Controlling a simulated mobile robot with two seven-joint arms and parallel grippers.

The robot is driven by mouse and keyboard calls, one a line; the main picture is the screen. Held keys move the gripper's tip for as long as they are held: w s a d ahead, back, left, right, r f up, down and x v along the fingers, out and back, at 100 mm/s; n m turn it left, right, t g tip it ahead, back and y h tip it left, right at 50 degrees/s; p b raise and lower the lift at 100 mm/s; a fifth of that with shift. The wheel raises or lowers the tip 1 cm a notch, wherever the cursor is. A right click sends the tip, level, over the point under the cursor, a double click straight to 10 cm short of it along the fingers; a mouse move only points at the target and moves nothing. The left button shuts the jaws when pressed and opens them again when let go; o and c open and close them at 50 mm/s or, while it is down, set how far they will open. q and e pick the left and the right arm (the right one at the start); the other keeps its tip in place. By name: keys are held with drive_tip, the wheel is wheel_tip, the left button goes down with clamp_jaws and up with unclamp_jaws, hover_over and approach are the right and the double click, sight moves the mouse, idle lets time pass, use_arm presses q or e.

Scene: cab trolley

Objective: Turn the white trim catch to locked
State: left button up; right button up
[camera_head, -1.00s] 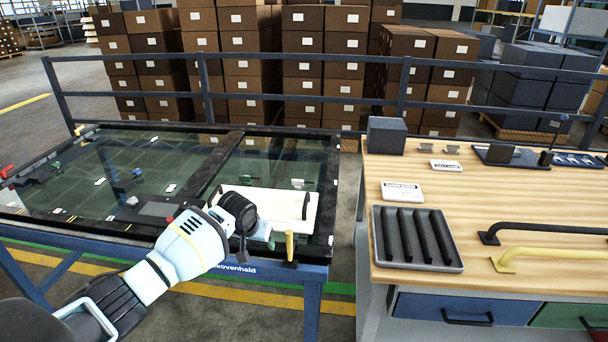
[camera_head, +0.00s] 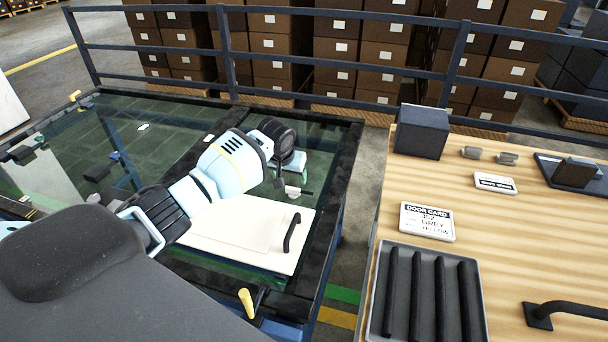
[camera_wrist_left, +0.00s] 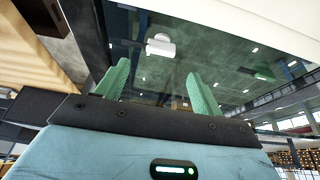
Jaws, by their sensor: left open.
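A small white catch-like piece (camera_head: 294,191) with a dark lever beside it lies on the dark glass top, just behind the white panel. In the left wrist view a white piece (camera_wrist_left: 160,46), probably the same catch, shows ahead of the fingers on the dark glassy surface. I cannot read its locked or unlocked position. My left gripper (camera_head: 279,182) hangs over the glass close to the catch. In the left wrist view its two green fingers (camera_wrist_left: 163,82) stand apart with nothing between them. My right gripper is not in view.
The white panel (camera_head: 240,232) has a black handle. A yellow-ended lever (camera_head: 247,302) stands at the front edge. The wooden bench at right bears a grey tray (camera_head: 377,310) with black bars, a dark box (camera_head: 421,131) and a door card (camera_head: 427,221). A blue railing (camera_head: 350,66) runs behind.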

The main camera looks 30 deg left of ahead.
sight(292, 188)
use_arm(q)
drive_tip(key=b+x, duration=0.2)
drive_tip(key=x, duration=0.4)
drive_tip(key=shift+s+f, duration=0.1)
drive_tip(key=shift+f, duration=0.2)
drive_tip(key=shift+w+f, duration=0.25)
drive_tip(key=shift+f, duration=0.15)
drive_tip(key=shift+a, duration=0.1)
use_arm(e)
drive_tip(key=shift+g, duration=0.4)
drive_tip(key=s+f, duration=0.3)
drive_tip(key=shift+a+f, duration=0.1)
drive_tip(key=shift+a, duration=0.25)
use_arm(q)
drive_tip(key=shift+c, duration=0.5)
drive_tip(key=c, duration=0.9)
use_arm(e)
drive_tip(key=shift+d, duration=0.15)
